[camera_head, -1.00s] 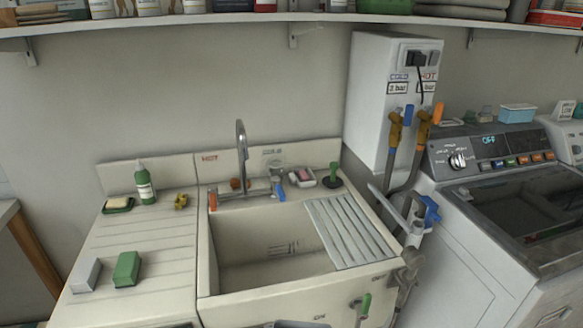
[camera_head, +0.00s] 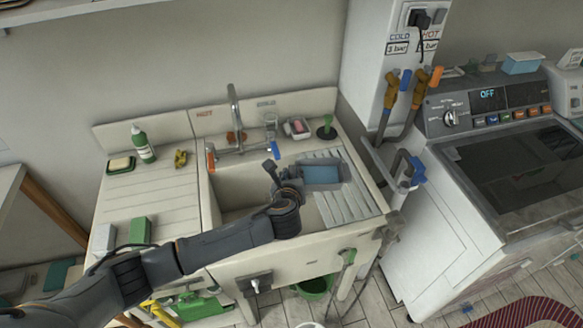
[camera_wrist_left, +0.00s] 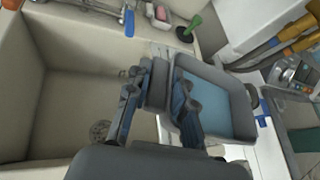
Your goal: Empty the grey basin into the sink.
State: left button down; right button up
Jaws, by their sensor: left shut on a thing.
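The grey basin (camera_head: 345,171) is raised at the right side of the sink, by the ribbed draining part. It holds blue water, which also shows inside its rim in the left wrist view (camera_wrist_left: 242,103). My left gripper (camera_head: 298,184) is shut on the basin's left edge; its fingers also show in the left wrist view (camera_wrist_left: 180,97). The basin looks roughly level, though a slight tilt is hard to tell. The white sink (camera_head: 236,182) has an open bowl to the left of the basin, with a drain (camera_wrist_left: 100,130) in its floor. My right gripper is not in view.
A tap (camera_head: 236,125) stands at the sink's back edge. A green plunger (camera_head: 326,128) and a soap dish (camera_head: 297,128) stand behind the basin. A green bottle (camera_head: 143,145) and sponges stand on the left drainboard. A washing machine (camera_head: 480,160) is at the right.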

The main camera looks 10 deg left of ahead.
pick_arm(q)
notch_tip(320, 180, down, 2)
jog(key=shift+w+f+n+g+h, duration=0.1)
jog(key=shift+f+n+g+h, duration=0.05)
jog(key=shift+n+g+h, duration=0.85)
jog(key=shift+g+h, duration=0.1)
jog(key=shift+g, duration=0.3)
notch_tip(320, 180, down, 5)
jog(key=shift+f+b, duration=0.15)
jog(key=shift+b, duration=0.25)
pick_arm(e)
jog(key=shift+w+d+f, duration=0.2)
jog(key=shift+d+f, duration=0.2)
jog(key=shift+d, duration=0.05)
pick_arm(q)
jog(key=shift+f, duration=0.4)
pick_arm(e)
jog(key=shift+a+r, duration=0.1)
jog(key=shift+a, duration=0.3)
